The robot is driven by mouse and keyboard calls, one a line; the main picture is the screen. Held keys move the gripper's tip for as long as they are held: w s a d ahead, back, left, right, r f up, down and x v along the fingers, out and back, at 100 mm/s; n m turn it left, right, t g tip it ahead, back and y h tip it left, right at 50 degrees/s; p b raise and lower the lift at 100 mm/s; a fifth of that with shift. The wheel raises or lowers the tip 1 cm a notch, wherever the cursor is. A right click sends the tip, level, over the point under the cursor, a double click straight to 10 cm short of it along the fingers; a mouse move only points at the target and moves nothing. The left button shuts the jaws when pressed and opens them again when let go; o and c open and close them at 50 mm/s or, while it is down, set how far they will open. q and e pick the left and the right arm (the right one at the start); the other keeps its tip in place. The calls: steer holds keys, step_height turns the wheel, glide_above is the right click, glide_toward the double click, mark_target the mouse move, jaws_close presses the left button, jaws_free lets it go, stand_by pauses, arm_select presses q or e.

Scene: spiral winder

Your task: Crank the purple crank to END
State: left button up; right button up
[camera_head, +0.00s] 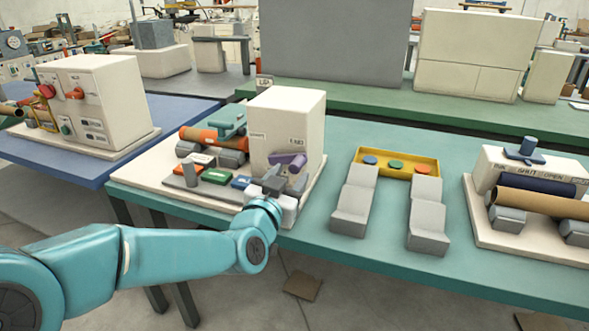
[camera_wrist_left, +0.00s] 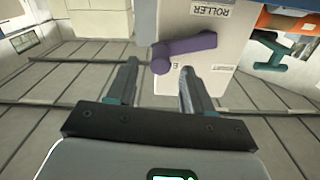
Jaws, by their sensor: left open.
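The purple crank (camera_head: 290,160) is on the front face of a white box (camera_head: 287,107), below a label that reads END (camera_head: 297,141). Its arm lies roughly sideways. In the left wrist view the purple crank (camera_wrist_left: 190,46) has a rounded knob at its left end, just beyond the fingertips. My left gripper (camera_head: 275,180) is open and close in front of the crank, a little below it. In the left wrist view my left gripper's fingers (camera_wrist_left: 159,68) are apart with nothing between them. My right gripper is not in view.
Left of the box, an orange roll (camera_head: 198,135), a teal handle (camera_head: 230,122) and several coloured blocks share its white base (camera_head: 150,178). A yellow tray (camera_head: 398,163) with grey blocks stands to the right. A brown roll station (camera_head: 540,200) is at far right.

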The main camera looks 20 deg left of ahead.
mark_target(294, 170)
arm_select(q)
steer(key=shift+w, duration=2)
